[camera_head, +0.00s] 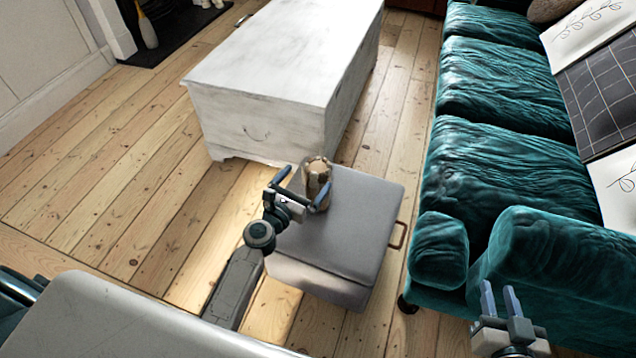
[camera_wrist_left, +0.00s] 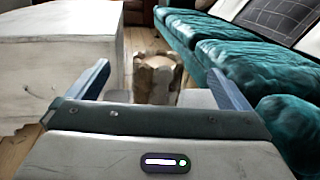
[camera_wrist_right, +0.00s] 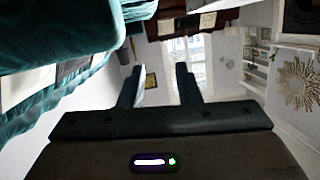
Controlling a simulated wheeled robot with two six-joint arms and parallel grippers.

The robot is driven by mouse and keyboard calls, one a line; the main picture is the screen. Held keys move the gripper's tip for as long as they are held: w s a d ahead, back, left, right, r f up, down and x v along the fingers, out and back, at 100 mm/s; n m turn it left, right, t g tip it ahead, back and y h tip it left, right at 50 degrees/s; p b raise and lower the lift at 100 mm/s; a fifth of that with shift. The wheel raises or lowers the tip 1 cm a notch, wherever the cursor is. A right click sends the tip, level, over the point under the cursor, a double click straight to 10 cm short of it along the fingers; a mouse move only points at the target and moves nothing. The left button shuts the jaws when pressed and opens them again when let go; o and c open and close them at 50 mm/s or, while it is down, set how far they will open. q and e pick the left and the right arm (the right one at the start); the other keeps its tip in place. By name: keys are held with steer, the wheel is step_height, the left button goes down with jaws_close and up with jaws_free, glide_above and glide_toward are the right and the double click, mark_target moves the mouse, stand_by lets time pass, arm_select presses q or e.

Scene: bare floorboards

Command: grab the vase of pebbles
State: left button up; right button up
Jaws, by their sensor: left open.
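The vase of pebbles (camera_head: 317,177) is a small brownish glass vessel standing upright on a grey cushioned stool (camera_head: 365,215). My left gripper (camera_head: 300,190) is open at the vase, with one finger on each side of its near part in the head view. In the left wrist view the vase (camera_wrist_left: 157,78) shows between and beyond the spread fingers (camera_wrist_left: 165,85). I cannot tell whether the fingers touch it. My right gripper (camera_head: 498,300) is in front of the teal sofa with its fingers apart and empty; they also show apart in the right wrist view (camera_wrist_right: 160,85).
A white wooden chest (camera_head: 270,75) stands just behind the stool. A teal velvet sofa (camera_head: 500,160) with cushions runs along the right. The stool has a brown handle (camera_head: 397,235) on its right side. Bare floorboards (camera_head: 110,190) are clear on the left.

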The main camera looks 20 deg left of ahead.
mark_target(318, 163)
arm_select(q)
steer(key=shift+x, duration=1.25)
steer(key=x, duration=0.4)
steer(key=shift+w+d, duration=0.1)
steer(key=shift+w, duration=0.3)
steer(key=c, duration=1.9)
steer(key=shift+w+r, duration=0.1)
steer(key=shift+c, duration=0.3)
arm_select(e)
steer(key=shift+w+d+r+t, duration=0.1)
steer(key=shift+w+r+t, duration=0.25)
steer(key=shift+r, duration=0.2)
steer(key=shift+w+r+t, duration=0.2)
steer(key=shift+r+t, duration=0.15)
steer(key=shift+r, duration=0.15)
